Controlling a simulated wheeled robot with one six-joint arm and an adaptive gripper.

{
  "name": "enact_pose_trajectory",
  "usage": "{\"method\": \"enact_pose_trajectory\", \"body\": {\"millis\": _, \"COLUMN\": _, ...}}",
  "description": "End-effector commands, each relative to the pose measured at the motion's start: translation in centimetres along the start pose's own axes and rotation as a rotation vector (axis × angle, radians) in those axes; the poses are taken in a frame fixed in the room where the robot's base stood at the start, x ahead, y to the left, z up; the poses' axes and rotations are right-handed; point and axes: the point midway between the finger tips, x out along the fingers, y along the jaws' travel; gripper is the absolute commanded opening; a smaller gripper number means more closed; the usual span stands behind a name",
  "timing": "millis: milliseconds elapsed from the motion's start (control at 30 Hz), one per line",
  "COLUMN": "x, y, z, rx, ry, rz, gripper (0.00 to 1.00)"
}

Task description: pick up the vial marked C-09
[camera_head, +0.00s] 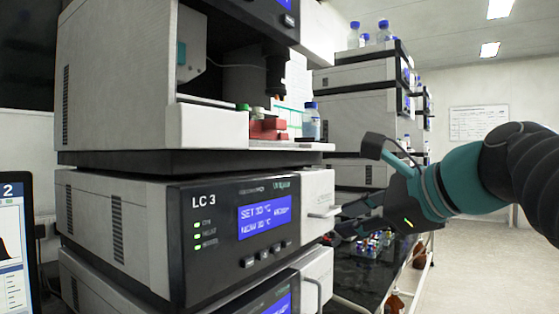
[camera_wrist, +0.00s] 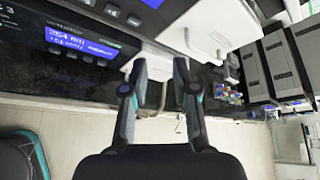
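No marking C-09 can be read in either view. Small vials (camera_head: 370,244) with coloured caps stand together on the dark bench beyond my gripper; they also show in the wrist view (camera_wrist: 228,95), too small to read. A red rack (camera_head: 268,128) with a green-capped and a white-capped vial sits in the open bay above the LC 3 unit. My gripper (camera_head: 343,226) is beside the right front edge of the LC 3 unit. In the wrist view its fingers (camera_wrist: 160,78) are apart with nothing held between them.
The LC 3 unit (camera_head: 180,220) has protruding handles close to my gripper. A blue-capped bottle (camera_head: 311,124) stands beside the red rack. Another instrument stack (camera_head: 355,110) stands behind, with bottles on top. The floor (camera_head: 470,265) on the right is clear.

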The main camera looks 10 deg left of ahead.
Motion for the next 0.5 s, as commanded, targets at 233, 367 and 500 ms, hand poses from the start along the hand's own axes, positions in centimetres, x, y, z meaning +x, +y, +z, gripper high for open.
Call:
{"method": "enact_pose_trajectory", "body": {"millis": 233, "x": -1.7, "y": -7.5, "z": 10.4, "rx": 0.488, "ry": -0.331, "rz": 0.014, "gripper": 0.28}}
{"method": "enact_pose_trajectory", "body": {"millis": 367, "x": -2.7, "y": -9.2, "z": 13.4, "rx": 0.628, "ry": -0.431, "rz": 0.058, "gripper": 0.28}}
{"method": "enact_pose_trajectory", "body": {"millis": 500, "x": -3.1, "y": -9.9, "z": 14.9, "rx": 0.692, "ry": -0.477, "rz": 0.085, "gripper": 0.28}}
